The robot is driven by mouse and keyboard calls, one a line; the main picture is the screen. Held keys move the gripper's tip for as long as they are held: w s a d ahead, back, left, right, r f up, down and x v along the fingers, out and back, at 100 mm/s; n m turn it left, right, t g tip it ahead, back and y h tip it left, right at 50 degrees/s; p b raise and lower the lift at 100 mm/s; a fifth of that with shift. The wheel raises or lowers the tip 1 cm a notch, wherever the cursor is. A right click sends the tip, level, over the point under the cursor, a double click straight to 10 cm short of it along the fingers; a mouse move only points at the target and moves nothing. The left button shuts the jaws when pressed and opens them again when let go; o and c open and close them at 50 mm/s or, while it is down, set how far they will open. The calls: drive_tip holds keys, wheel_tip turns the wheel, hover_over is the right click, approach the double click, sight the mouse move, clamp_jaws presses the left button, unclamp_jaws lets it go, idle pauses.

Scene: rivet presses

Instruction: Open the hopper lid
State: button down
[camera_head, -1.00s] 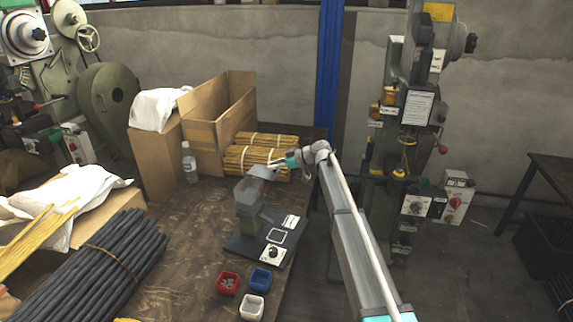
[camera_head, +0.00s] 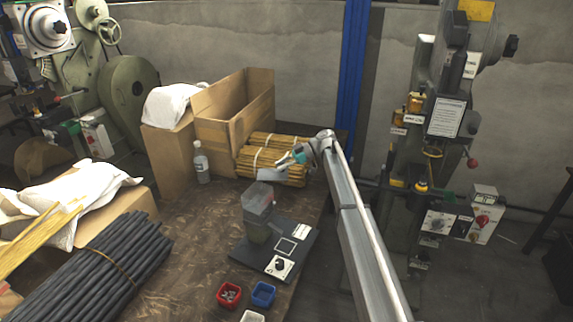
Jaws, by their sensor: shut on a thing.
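The hopper (camera_head: 257,199) is a clear grey box on top of a small machine with a dark base plate (camera_head: 304,244) on the brown table. Its lid (camera_head: 269,175) is a small grey plate above the hopper's upper right edge. It looks raised, with the hopper's top uncovered below it; whether they still touch is too small to tell. My gripper (camera_head: 281,167) is at the lid's right edge and shut on it. The fingertips are small and partly hidden. My arm reaches in from the lower right.
Bundled yellow rods (camera_head: 267,157) and an open cardboard box (camera_head: 222,135) stand behind the hopper. A bottle (camera_head: 202,164) is to its left. Red (camera_head: 229,294) and blue (camera_head: 263,294) bins sit in front. Dark rods (camera_head: 100,265) lie at the left.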

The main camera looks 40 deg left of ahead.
drive_tip(key=shift+s, duration=0.2)
drive_tip(key=c, duration=0.6)
unclamp_jaws()
drive_tip(key=shift+o, duration=0.6)
drive_tip(key=shift+w, duration=0.1)
drive_tip(key=shift+w+d, duration=0.1)
drive_tip(key=shift+w, duration=0.05)
